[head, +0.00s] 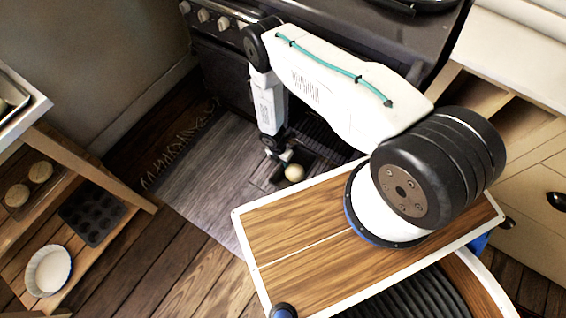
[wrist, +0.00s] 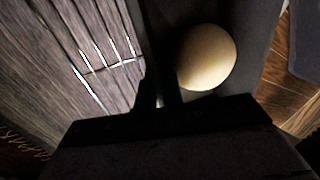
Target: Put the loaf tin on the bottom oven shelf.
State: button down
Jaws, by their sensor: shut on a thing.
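The loaf tin (head: 309,161) is dark and holds a round pale ball of dough (head: 294,172). It is below the end of my arm, in front of the cooker (head: 226,58). My gripper (head: 279,154) is shut on the tin's edge beside the ball. In the wrist view, my gripper's dark fingers (wrist: 158,92) stand left of the ball (wrist: 207,57), with the dark tin (wrist: 252,70) around it. The cooker's front is partly hidden behind my arm. I cannot make out the bottom oven shelf.
A wooden rack (head: 103,170) at the left holds a dark muffin tin (head: 92,217), a pale round dish (head: 48,271) and buns (head: 41,172). A grey mat (head: 205,165) lies on the wooden floor before the cooker. Cabinets with drawers (head: 535,200) stand at the right.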

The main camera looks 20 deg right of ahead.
jog(key=shift+f, duration=0.5)
jog(key=shift+f, duration=0.1)
jog(key=c, duration=1.5)
grip_release()
jog(key=shift+c, duration=0.2)
jog(key=v, duration=1.2)
